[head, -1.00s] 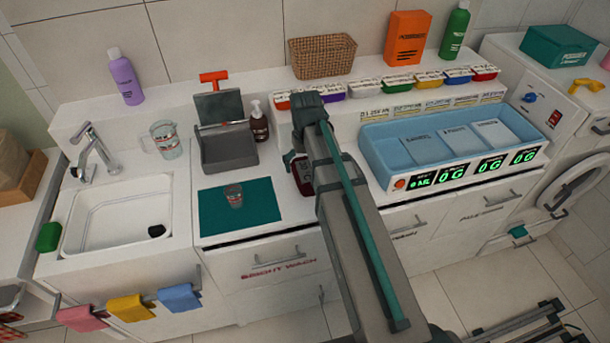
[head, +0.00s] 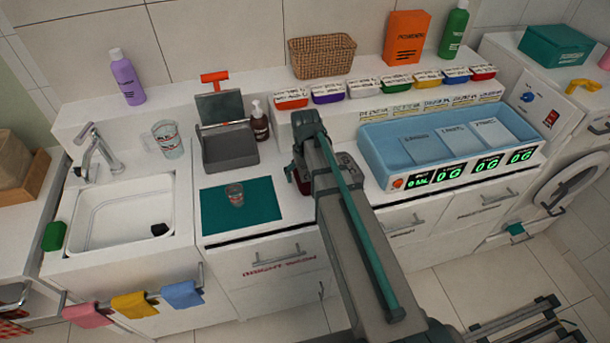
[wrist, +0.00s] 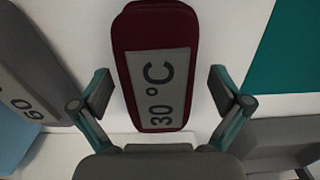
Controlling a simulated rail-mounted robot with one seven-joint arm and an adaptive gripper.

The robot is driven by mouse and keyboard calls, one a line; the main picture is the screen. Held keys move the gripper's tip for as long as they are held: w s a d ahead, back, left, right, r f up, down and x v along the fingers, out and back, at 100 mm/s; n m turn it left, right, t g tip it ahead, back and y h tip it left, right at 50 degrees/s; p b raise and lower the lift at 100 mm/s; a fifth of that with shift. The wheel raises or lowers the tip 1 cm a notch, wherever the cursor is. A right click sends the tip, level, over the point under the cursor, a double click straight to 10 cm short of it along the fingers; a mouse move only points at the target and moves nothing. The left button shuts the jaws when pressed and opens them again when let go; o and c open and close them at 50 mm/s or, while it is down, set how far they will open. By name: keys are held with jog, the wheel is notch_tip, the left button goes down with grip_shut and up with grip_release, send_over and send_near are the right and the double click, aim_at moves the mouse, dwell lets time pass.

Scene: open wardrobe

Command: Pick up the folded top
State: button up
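No folded top can be made out in either view. My gripper (wrist: 160,95) is open in the wrist view, with a finger on each side of a dark red block (wrist: 178,22) that carries a grey "30 °C" label. Gaps show between both fingers and the block. In the head view my gripper (head: 298,174) is low over the counter, and the arm hides much of the red block (head: 304,188). Three folded cloths, pink (head: 88,315), yellow (head: 134,305) and blue (head: 181,294), hang on the front rail.
A grey block marked "60" (wrist: 30,60) lies left of the red one in the wrist view. A teal mat (head: 262,212) with a glass (head: 235,195), a grey bin (head: 230,150), a blue tray scale (head: 375,160) and a sink (head: 85,222) surround the spot.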

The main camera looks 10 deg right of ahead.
jog(key=c, duration=1.2)
jog(key=shift+r, duration=0.2)
